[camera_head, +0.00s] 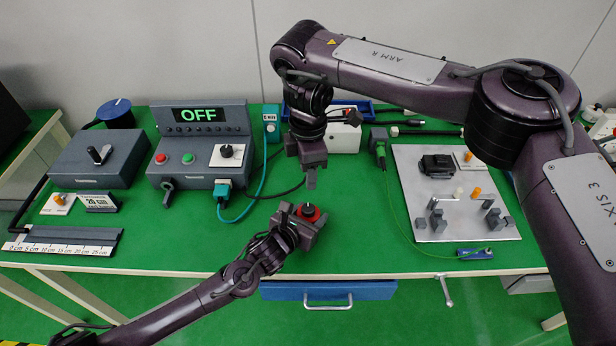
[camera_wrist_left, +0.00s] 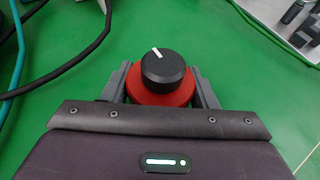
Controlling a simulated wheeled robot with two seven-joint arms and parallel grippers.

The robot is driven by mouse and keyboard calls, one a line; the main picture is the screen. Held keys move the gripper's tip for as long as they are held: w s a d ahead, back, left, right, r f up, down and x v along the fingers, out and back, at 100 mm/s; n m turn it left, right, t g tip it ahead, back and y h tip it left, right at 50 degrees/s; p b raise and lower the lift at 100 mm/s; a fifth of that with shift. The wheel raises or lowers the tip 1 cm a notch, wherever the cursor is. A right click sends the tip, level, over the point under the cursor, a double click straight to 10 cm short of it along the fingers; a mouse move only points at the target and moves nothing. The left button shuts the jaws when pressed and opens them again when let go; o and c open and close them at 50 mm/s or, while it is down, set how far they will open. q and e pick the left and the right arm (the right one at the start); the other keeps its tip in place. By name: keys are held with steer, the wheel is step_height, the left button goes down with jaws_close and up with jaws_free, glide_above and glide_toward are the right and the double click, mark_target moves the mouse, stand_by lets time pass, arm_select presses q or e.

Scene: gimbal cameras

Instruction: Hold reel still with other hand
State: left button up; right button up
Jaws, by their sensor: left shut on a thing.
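The reel, a round red body (camera_wrist_left: 160,96) with a black knob (camera_wrist_left: 163,68) on top, stands on the green bench top. The knob has a white mark. My left gripper (camera_head: 308,213) is shut on the red body, one finger on each side; the fingers also show in the left wrist view (camera_wrist_left: 161,88). In the head view the reel (camera_head: 317,214) is partly hidden by this gripper. My right gripper (camera_head: 311,182) points down just behind and above the reel, apart from it. Whether its jaws are open or shut is not clear.
A control box (camera_head: 182,174) reading OFF stands at the left, with a teal cable (camera_head: 257,192) and a black cable near my grippers. A grey plate with fixtures (camera_head: 420,206) lies at the right. A ruler (camera_head: 60,246) lies front left. Bench front left-centre is clear.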

arm_select(q)
steer(key=o, duration=1)
steer(key=shift+o, duration=0.2)
steer(key=shift+s, duration=0.1)
